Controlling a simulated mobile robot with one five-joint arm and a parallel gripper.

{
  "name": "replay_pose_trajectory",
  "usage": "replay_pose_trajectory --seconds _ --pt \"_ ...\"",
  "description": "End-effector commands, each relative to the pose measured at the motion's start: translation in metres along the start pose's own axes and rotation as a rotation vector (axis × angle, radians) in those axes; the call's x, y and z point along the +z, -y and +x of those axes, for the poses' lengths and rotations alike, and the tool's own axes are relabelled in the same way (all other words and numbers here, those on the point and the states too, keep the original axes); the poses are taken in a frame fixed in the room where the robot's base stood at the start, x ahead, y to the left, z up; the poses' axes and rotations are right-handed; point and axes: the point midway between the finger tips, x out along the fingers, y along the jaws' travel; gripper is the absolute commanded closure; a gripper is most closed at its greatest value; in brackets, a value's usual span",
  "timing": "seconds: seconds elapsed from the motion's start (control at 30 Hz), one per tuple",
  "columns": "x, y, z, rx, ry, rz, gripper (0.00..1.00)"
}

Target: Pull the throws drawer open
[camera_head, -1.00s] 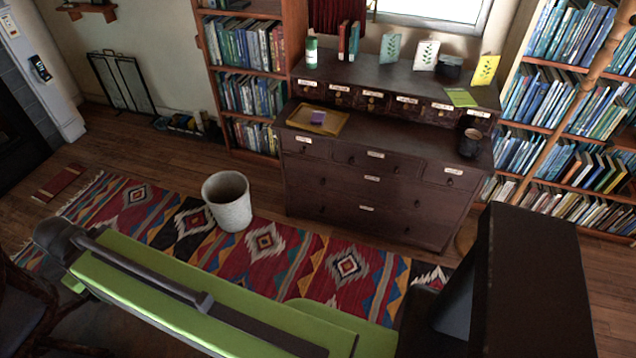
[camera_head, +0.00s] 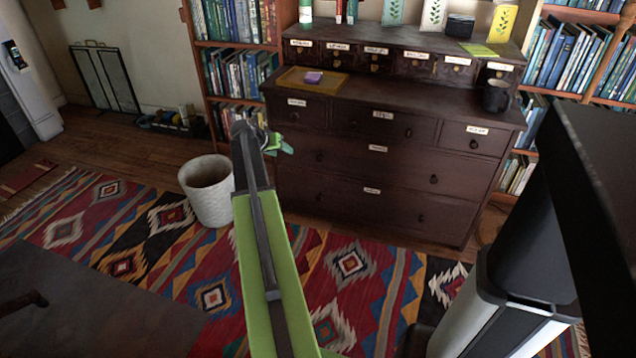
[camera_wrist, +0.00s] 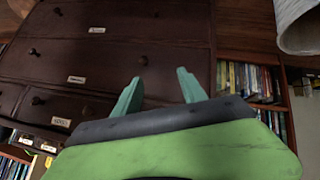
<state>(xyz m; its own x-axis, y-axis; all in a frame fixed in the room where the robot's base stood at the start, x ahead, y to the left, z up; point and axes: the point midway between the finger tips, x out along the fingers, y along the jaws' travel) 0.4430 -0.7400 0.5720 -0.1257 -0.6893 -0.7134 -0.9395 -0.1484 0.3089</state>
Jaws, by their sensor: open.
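A dark wooden chest of drawers (camera_head: 330,199) stands against the wall, its drawers looking shut. It has small drawers on top and wide drawers below, with white labels and dark knobs. The labels are too small to read, so I cannot tell which drawer is the throws drawer. The chest also shows upside down in the wrist view (camera_wrist: 110,48). My gripper (camera_head: 275,143) is at the chest's left front edge. In the wrist view my gripper (camera_wrist: 158,90) has its two green fingers apart with nothing between them.
A white bin (camera_head: 208,195) stands on the patterned rug (camera_head: 350,262), left of my arm. Bookcases flank the chest. A tray (camera_head: 312,80) with a purple item and a dark mug (camera_head: 496,96) stand on the chest. The rug before the chest is clear.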

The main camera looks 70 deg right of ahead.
Motion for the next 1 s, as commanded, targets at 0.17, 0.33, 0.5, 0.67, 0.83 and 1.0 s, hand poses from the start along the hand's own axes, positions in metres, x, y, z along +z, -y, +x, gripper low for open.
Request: replay_pose_trajectory --seconds 0.17,0.33,0.5,0.67,0.83,1.0 --pt "-0.007 -0.044 0.054 0.062 -0.031 0.065 0.51" --pt "-0.009 -0.049 0.056 0.065 -0.034 0.070 0.51" --pt "-0.007 -0.048 0.085 0.066 -0.033 0.070 0.51" --pt "-0.007 -0.049 0.127 0.065 -0.032 0.070 0.51" --pt "-0.008 -0.052 0.170 0.066 -0.032 0.069 0.51" --pt "-0.010 -0.056 0.206 0.065 -0.031 0.070 0.51"
